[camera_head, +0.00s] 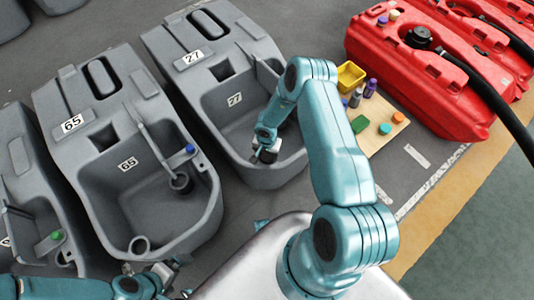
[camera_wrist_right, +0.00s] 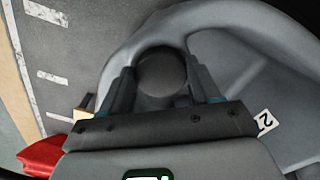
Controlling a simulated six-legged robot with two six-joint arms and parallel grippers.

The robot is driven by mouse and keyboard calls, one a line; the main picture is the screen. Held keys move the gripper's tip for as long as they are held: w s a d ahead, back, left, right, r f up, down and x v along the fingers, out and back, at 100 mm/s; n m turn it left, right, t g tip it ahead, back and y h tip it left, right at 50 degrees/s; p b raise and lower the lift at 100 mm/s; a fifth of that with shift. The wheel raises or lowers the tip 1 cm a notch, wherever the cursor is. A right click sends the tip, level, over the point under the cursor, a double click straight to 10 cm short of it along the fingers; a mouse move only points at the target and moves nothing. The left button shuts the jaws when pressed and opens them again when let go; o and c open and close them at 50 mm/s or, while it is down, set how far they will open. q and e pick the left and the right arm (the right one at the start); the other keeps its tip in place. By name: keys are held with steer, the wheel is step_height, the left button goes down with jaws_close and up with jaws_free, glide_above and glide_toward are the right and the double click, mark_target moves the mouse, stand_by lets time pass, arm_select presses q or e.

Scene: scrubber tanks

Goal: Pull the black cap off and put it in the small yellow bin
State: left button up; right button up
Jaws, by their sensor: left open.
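The black cap (camera_wrist_right: 162,72) is a dark round disc at the front rim of the grey tank numbered 27 (camera_head: 236,172). My right gripper (camera_head: 266,152) reaches down to it; in the right wrist view its two fingers (camera_wrist_right: 162,85) are closed against the cap's sides. In the head view the cap (camera_head: 268,156) is mostly hidden by the gripper. I cannot tell whether it still sits on its neck. The small yellow bin (camera_head: 351,76) stands on a light board at the right. My left gripper (camera_head: 172,278) is open and empty at the bottom left.
The board (camera_head: 377,108) also bears bottles and coloured caps. Red tanks (camera_head: 430,75) with a black hose stand at the right. My right arm crosses the space before the board.

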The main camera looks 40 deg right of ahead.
mark_target(267, 156)
steer(key=shift+o, duration=1.1)
steer(key=c, duration=0.4)
steer(key=shift+o, duration=0.2)
steer(key=shift+r+p, duration=0.95)
steer(key=shift+r, duration=0.15)
step_height(267, 156, up, 6)
steer(key=p, duration=0.5)
steer(key=shift+f, duration=0.1)
